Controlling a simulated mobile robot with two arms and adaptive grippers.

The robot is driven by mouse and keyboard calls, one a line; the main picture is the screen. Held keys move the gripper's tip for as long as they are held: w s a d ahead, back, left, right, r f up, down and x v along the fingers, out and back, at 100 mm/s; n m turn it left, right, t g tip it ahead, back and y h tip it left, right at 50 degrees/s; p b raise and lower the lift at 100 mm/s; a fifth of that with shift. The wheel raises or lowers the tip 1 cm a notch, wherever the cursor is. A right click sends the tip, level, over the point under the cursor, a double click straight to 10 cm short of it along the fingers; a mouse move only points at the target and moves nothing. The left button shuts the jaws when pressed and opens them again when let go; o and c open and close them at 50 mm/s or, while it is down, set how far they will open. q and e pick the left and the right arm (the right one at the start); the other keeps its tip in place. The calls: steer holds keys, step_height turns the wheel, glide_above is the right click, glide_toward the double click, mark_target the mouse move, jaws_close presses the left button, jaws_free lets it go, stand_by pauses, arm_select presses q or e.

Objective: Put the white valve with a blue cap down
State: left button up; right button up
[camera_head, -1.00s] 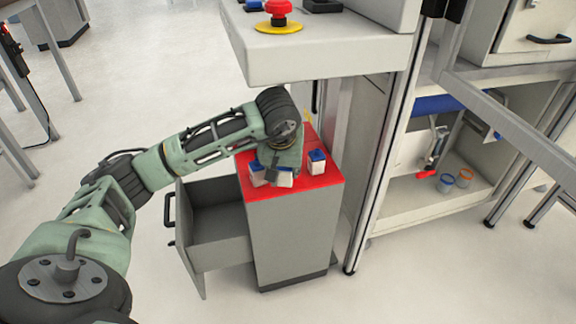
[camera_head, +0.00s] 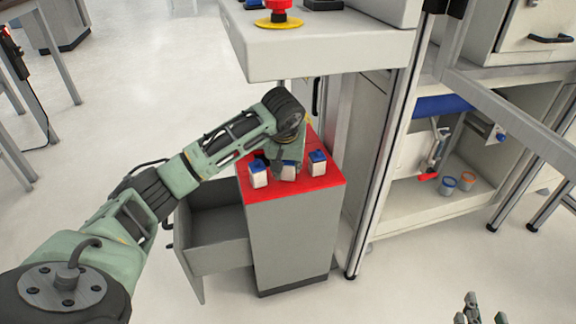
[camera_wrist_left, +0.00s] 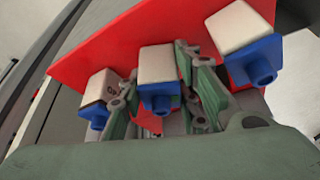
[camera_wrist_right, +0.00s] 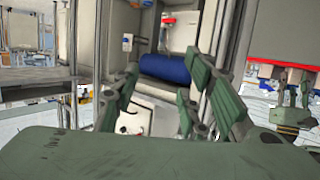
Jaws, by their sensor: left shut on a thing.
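Three white valves with blue caps are at the red top (camera_head: 322,183) of a grey drawer cabinet. My left gripper (camera_head: 287,160) is shut on the middle valve (camera_head: 289,172), between the left valve (camera_head: 258,175) and the right valve (camera_head: 317,164). In the left wrist view, the held valve (camera_wrist_left: 158,66) sits between the two fingers (camera_wrist_left: 158,95), with the other valves apart on either side. I cannot tell whether its base touches the red top. My right gripper (camera_head: 474,308) is open and empty, low at the right; its spread fingers show in the right wrist view (camera_wrist_right: 160,90).
The cabinet's drawer (camera_head: 215,222) stands open at its left. A white shelf (camera_head: 320,50) with a red emergency button (camera_head: 279,10) overhangs behind. A metal post (camera_head: 385,150) stands right of the cabinet. The floor in front is clear.

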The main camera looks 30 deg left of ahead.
arm_select(q)
steer(key=shift+f, duration=0.1)
steer(key=o, duration=0.9)
